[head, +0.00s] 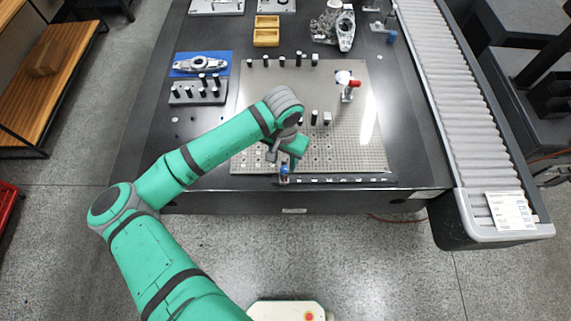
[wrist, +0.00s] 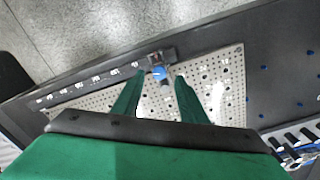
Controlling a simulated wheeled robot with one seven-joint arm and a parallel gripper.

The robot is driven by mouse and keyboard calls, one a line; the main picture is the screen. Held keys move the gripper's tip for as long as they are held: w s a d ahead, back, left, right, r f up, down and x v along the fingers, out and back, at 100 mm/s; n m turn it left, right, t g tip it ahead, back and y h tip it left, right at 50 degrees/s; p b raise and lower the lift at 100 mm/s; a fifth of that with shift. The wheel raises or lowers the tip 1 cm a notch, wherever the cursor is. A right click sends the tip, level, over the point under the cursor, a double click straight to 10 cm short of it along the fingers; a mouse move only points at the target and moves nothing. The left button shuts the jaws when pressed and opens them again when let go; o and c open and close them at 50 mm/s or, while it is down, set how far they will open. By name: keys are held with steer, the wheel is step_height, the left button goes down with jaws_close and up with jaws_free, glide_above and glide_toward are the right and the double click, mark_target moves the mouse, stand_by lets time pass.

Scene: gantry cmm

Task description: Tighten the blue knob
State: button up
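The blue knob (head: 284,168) sits at the front edge of the perforated plate, beside a dark ruler-like strip. In the wrist view the blue knob (wrist: 158,72) shows with a grey piece at its base, on a small dark block. My gripper (wrist: 157,77) is open, its two green fingers apart with the knob lying in the gap between the tips in the picture. I cannot tell whether a finger touches it. In the head view my gripper (head: 290,157) is right by the knob and partly hidden by my wrist.
The perforated plate (head: 350,135) carries several black pegs and a red-topped clamp (head: 350,90). Another blue-capped piece (head: 391,37) stands at the back right. A peg rack (head: 200,95) is at the left, a roller conveyor (head: 450,90) at the right.

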mark_target(284, 168)
steer(key=shift+f, duration=1.7)
jaws_close()
steer(key=shift+w+m, duration=0.1)
steer(key=shift+m, duration=0.7)
jaws_free()
step_height(284, 168, up, 11)
steer(key=shift+f, duration=0.1)
